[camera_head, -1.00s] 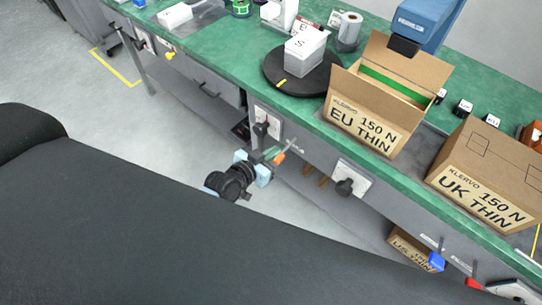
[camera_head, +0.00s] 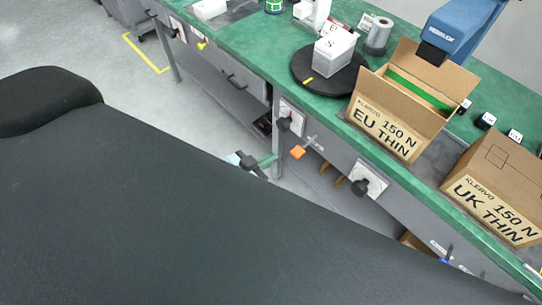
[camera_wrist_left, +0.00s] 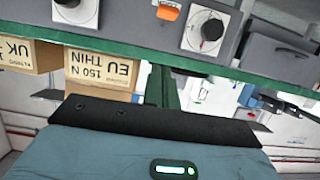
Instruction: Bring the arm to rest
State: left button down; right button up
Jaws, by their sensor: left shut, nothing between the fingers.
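My left gripper (camera_head: 270,159) shows only in part in the head view, in front of the green bench's (camera_head: 232,47) front. It is shut and empty, apart from the bench things as far as I can see. Its wrist and arm are hidden behind a large dark shape in the foreground. In the left wrist view, the teal fingers (camera_wrist_left: 162,80) are close together, with the bench edge behind them. My right gripper is in neither view.
An open EU THIN box (camera_head: 384,130) and a UK THIN box (camera_head: 487,208) stand on the bench. A black turntable (camera_head: 306,73) bears a white box (camera_head: 334,50). Grey floor (camera_head: 190,110) is clear at left.

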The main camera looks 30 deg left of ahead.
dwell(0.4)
pick_arm(q)
jog(key=s+f+n+g+y, duration=0.1)
jog(key=s+f, duration=0.3)
jog(key=s, duration=0.8)
jog(key=s+f+n+g+y+p, duration=0.1)
jog(key=s+f+g+y, duration=0.1)
jog(key=s, duration=1)
notch_tip(320, 180, down, 3)
jog(key=shift+r+g, duration=0.1)
jog(key=shift+g, duration=0.8)
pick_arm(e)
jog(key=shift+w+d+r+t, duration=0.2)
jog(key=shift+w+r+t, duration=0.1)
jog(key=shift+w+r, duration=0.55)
pick_arm(q)
jog(key=shift+s, duration=0.1)
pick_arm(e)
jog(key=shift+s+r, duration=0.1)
